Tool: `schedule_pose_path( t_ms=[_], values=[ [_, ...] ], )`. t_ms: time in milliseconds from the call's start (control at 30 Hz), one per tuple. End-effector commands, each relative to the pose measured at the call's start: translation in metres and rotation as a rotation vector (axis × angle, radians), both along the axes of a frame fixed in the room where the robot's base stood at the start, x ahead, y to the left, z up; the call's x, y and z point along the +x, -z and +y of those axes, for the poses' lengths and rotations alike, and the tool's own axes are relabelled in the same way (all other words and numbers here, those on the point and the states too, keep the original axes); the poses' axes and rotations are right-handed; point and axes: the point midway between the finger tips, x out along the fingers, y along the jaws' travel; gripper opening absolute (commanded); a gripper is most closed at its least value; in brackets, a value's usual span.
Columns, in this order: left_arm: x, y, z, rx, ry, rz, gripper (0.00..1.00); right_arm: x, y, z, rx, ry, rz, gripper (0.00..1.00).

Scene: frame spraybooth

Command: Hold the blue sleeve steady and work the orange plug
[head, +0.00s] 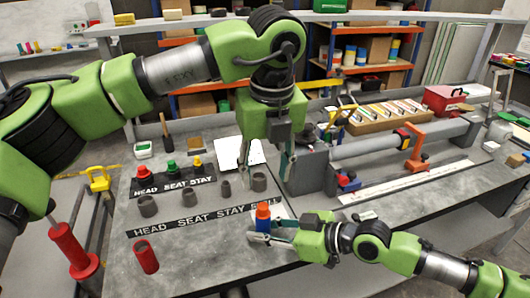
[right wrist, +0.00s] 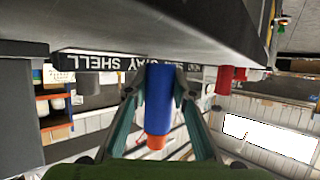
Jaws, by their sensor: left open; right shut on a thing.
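The blue sleeve (head: 263,224) stands upright near the front of the grey table, with the orange plug (head: 263,207) in its upper end. In the right wrist view the blue sleeve (right wrist: 159,92) sits between the fingers, with the orange plug (right wrist: 155,142) at its lower end in the picture. My right gripper (head: 262,236) comes from the right and is shut on the blue sleeve. My left gripper (head: 265,178) points down, open and empty, above and behind the orange plug. How deep the plug sits is hidden.
Several grey sleeves (head: 148,206) stand behind the lettered strip (head: 190,219). Red, green and yellow plugs (head: 172,168) stand at the back strip. A grey clamp fixture (head: 318,168) is right of my left gripper. The front middle table is clear.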

Motion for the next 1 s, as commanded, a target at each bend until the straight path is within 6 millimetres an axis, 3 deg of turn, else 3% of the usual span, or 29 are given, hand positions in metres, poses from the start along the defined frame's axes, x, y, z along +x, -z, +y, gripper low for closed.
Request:
schedule_pose_path(
  t_ms=[167, 600, 800, 1000],
  values=[
    [0.003, 0.02, 0.002, 0.001, -0.001, 0.001, 0.44, 0.0, -0.001, 0.0, 0.001, 0.0, 0.0, 0.01],
    [0.014, 0.098, 0.005, 0.001, -0.002, 0.0, 0.44, 0.0, -0.001, 0.0, 0.001, 0.0, 0.0, 0.01],
    [0.017, 0.113, 0.006, -0.001, -0.002, -0.002, 0.44, 0.0, -0.001, 0.0, 0.001, 0.0, 0.0, 0.01],
    [0.017, 0.116, 0.006, 0.0, -0.001, -0.002, 0.44, 0.0, -0.001, 0.0, 0.001, 0.0, 0.0, 0.01]
  ],
)
